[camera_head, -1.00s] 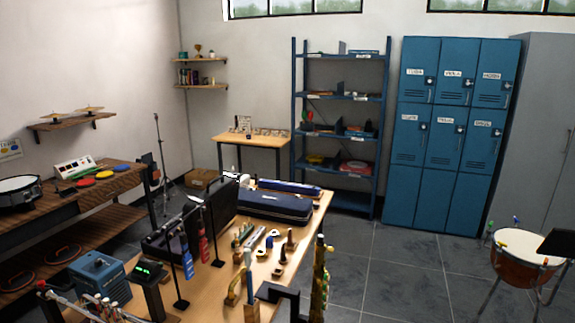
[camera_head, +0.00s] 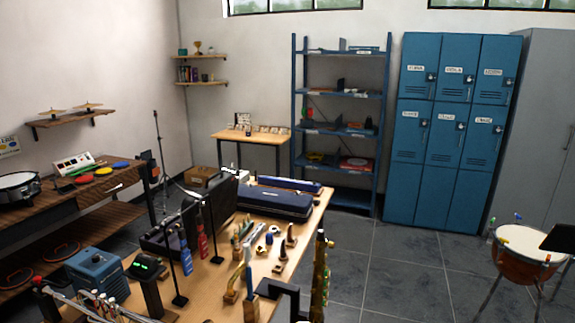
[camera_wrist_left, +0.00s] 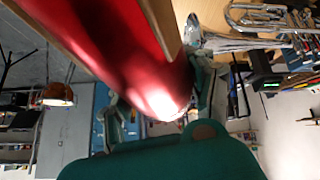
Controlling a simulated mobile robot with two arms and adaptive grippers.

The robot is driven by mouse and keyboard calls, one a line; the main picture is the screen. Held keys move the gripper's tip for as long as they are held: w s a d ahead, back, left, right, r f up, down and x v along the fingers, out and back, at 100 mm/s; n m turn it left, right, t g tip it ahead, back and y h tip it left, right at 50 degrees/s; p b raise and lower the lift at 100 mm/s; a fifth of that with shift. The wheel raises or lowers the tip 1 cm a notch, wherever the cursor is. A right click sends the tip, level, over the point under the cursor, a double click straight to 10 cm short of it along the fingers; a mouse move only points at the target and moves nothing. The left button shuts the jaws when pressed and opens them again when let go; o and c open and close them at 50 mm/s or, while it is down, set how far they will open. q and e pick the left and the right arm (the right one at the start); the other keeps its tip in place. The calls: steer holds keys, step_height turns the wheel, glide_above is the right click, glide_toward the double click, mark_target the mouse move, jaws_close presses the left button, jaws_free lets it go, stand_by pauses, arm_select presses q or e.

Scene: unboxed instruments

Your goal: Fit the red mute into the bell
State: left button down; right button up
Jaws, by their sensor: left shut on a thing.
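The red mute (camera_wrist_left: 135,60) fills the upper middle of the left wrist view, with tan strips along its sides. My left gripper (camera_wrist_left: 160,105) is shut on it, with a teal finger on either side near its rounded end. A silver brass instrument (camera_wrist_left: 265,20) lies on the table at the upper right of that view, apart from the mute. Silver tubing (camera_head: 90,305) also shows at the lower left of the head view. Neither gripper shows in the head view, and my right gripper is in neither view.
The wooden table (camera_head: 300,235) carries a long blue case (camera_head: 275,203), an open black case (camera_head: 165,240), small stands and a blue box (camera_head: 95,270). A kettledrum (camera_head: 525,253) stands at the right. The floor (camera_head: 405,265) between is clear.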

arm_select(q)
steer(key=shift+w+a+r+n+y, duration=0.15)
steer(key=shift+a+r+n+y, duration=0.65)
steer(key=shift+r+n, duration=0.25)
steer(key=shift+a+r+n, duration=0.15)
steer(key=shift+a+n, duration=0.1)
steer(key=shift+n, duration=0.1)
